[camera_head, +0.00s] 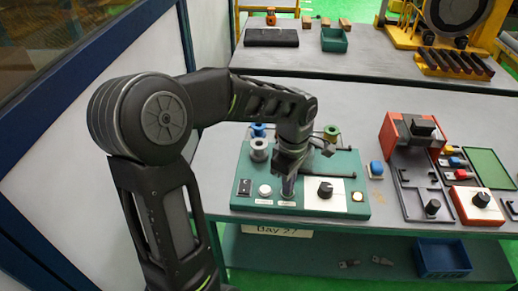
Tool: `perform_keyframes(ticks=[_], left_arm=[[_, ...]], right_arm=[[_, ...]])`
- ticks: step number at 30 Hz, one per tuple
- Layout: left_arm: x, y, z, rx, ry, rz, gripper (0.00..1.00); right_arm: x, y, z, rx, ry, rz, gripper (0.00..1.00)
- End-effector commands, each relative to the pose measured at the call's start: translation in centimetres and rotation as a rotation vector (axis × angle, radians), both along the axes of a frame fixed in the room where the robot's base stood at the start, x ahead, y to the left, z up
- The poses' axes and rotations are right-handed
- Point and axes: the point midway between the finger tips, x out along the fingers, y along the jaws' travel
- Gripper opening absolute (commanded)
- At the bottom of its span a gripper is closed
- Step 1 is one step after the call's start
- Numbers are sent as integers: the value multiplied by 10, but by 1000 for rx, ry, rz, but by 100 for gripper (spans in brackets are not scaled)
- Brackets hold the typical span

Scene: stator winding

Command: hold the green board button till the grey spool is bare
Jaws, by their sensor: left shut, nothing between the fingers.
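A green board (240,204) lies on the grey table with controls along its front. My left gripper (288,193) is shut and empty, pointing down at the board's front row; its tips hide what lies directly under them, and I cannot tell if they touch. No green button shows; a white round button (265,190) is left of the gripper and a lit yellowish button (357,196) is at the far right. A pale grey spool (260,149) stands at the back left; whether wire is on it is too small to tell. My right gripper is out of view.
A black switch (244,187) and a black knob (325,189) flank the gripper. A red-and-grey fixture (407,128) is to the right. A blue bin (443,258) sits on the lower shelf.

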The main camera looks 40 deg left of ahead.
Motion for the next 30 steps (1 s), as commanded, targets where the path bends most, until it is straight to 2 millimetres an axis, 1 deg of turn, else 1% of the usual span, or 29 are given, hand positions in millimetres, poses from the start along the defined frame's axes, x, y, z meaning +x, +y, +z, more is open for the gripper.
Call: perform_keyframes(ticks=[4, 8, 30], left_arm=[[-1, 0, -1, 0, 3, 0, 0], [-1, 0, 4, 0, 2, 0, 0], [0, 0, 67, 0, 0, 0, 0]], right_arm=[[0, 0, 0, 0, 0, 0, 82], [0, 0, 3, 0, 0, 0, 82], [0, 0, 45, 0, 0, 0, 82]])
